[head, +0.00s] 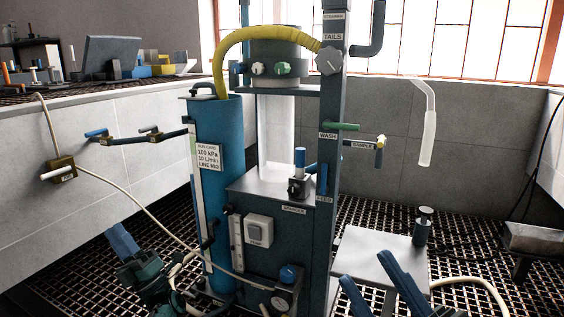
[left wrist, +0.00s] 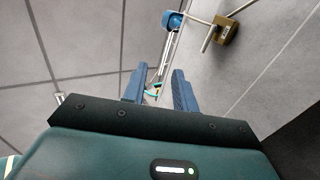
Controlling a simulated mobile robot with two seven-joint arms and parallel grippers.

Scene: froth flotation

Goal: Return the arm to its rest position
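My left gripper (head: 117,229) is at the lower left in the head view, above the floor grating and left of the blue cylinder. In the left wrist view its two blue fingers (left wrist: 160,80) stand apart, with nothing held between them. My right gripper (head: 364,267) comes in at the bottom right of the middle, in front of the small white-topped table. Its blue fingers are apart and empty. Most of both arms is out of view.
The blue cylinder (head: 218,190) and the flotation column rig (head: 275,240) stand in the middle. A pale hose (head: 120,205) runs from a wall valve (head: 63,172) to the rig. Grating floor is open at left.

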